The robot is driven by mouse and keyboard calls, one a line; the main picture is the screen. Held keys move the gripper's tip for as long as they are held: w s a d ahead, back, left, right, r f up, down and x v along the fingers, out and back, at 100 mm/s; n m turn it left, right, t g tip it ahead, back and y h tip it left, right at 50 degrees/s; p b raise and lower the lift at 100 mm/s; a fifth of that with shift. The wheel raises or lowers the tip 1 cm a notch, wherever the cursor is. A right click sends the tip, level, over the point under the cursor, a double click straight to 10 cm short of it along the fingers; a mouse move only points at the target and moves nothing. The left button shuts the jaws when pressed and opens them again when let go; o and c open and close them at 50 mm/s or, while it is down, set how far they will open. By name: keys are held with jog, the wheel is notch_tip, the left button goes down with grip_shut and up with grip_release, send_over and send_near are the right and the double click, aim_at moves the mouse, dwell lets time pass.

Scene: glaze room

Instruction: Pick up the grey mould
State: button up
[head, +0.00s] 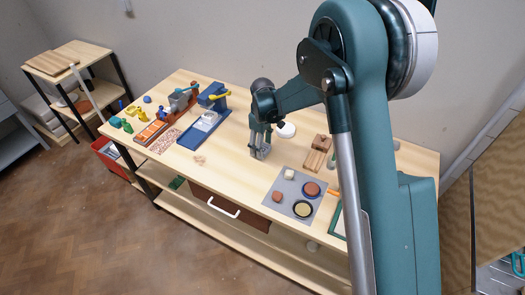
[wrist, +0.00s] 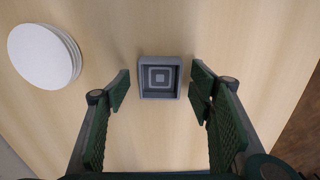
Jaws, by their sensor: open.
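The grey mould (wrist: 160,92) is a small square block with nested square ridges inside its raised rim. In the wrist view it lies on the light wooden table, between and just beyond my fingertips. My gripper (wrist: 159,88) is open, with one green-padded finger on each side of the mould and a visible gap to both. In the head view my gripper (head: 259,152) points down close over the middle of the table. The mould cannot be made out there, hidden by or beside the fingers.
A white round stack (wrist: 45,56) is left of the mould; it shows behind my gripper in the head view (head: 286,130). A grey mat (head: 273,204) with round pieces lies to the right. A blue device (head: 205,122) stands left. Bare wood surrounds the mould.

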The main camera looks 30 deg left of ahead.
jog(key=shift+f, duration=0.2)
jog(key=shift+c, duration=0.7)
jog(key=c, duration=0.9)
